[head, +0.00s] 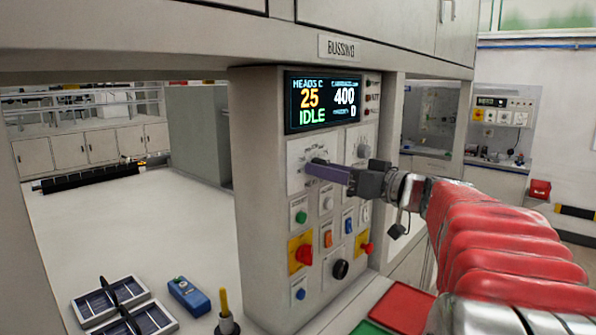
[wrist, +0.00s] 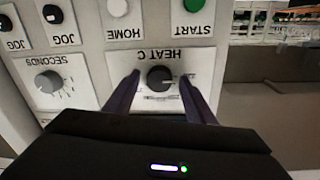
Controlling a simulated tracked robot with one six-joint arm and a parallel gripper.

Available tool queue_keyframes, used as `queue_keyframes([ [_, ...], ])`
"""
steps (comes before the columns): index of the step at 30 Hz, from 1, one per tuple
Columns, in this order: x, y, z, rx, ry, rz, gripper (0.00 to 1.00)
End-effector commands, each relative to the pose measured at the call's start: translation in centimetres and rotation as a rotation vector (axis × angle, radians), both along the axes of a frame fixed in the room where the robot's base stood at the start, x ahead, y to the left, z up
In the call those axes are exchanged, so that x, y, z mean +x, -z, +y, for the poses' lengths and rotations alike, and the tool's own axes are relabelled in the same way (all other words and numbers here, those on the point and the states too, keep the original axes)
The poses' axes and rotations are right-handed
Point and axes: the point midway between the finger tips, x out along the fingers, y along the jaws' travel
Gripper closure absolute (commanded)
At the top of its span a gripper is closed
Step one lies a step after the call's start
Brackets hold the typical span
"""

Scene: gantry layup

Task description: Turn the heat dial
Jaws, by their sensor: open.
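The heat dial (wrist: 160,78) is a round dark knob on a white plate marked HEAT C, upside down in the wrist view. My gripper (wrist: 160,85) is open, with one purple finger on each side of the dial. I cannot tell whether the fingers touch it. In the head view my gripper (head: 312,168) reaches the upper left plate of the control panel (head: 262,200) and mostly hides the dial. The display (head: 322,102) above reads 25, 400 and IDLE.
A seconds dial (wrist: 48,82) sits beside the heat plate. A green start button (head: 301,217), a red knob on yellow (head: 304,255) and several switches lie below. Solar-like dark panels (head: 110,300), a blue handheld device (head: 189,296) and a red tray (head: 404,306) lie on the surfaces.

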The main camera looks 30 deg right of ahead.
Motion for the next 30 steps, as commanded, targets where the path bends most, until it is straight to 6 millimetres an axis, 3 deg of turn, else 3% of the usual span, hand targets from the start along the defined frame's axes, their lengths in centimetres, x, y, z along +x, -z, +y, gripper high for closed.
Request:
queue_keyframes([
  [6,-0.02,0.00,-0.07,0.000,0.001,0.000,0.50],
  [23,-0.04,0.00,-0.07,0.000,0.001,0.000,0.89],
  [30,-0.04,0.00,-0.08,0.009,0.002,0.003,0.91],
])
